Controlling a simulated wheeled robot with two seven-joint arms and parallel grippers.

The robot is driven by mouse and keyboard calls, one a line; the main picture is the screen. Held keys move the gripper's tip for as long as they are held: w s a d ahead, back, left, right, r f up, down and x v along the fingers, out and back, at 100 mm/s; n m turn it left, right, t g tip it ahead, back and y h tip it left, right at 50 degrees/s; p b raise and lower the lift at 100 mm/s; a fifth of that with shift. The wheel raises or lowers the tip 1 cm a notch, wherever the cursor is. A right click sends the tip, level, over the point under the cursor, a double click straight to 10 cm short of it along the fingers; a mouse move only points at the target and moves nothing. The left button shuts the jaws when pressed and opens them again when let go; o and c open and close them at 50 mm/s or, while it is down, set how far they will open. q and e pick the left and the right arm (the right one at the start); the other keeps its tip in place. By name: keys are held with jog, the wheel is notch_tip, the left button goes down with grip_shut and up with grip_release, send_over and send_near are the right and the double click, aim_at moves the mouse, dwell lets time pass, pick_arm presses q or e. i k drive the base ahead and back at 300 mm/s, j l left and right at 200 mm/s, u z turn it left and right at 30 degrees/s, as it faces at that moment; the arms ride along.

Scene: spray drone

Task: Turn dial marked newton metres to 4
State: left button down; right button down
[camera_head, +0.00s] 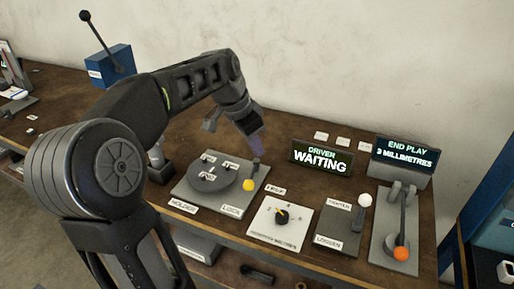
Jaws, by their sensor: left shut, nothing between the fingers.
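The dial (282,217) is a dark round knob with a yellow pointer mark, on a white plate (263,228) whose front label ends in "METRES". The yellow mark seems to point up and to the left; the small scale numbers are too small to read surely. My left gripper (253,149) is shut and empty, pointing down behind and to the left of the dial, apart from it. It hangs near the upright post by the yellow ball. My right gripper is not in view.
Left of the dial is a grey plate (187,192) with a round holder and a yellow ball lever (249,185). To the right stand a white-knobbed lever (365,200) and an orange-knobbed lever (401,253). Behind are the "WAITING" display (320,160) and the "END PLAY" display (405,154).

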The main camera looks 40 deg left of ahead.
aim_at(282, 217)
jog(key=k, duration=1)
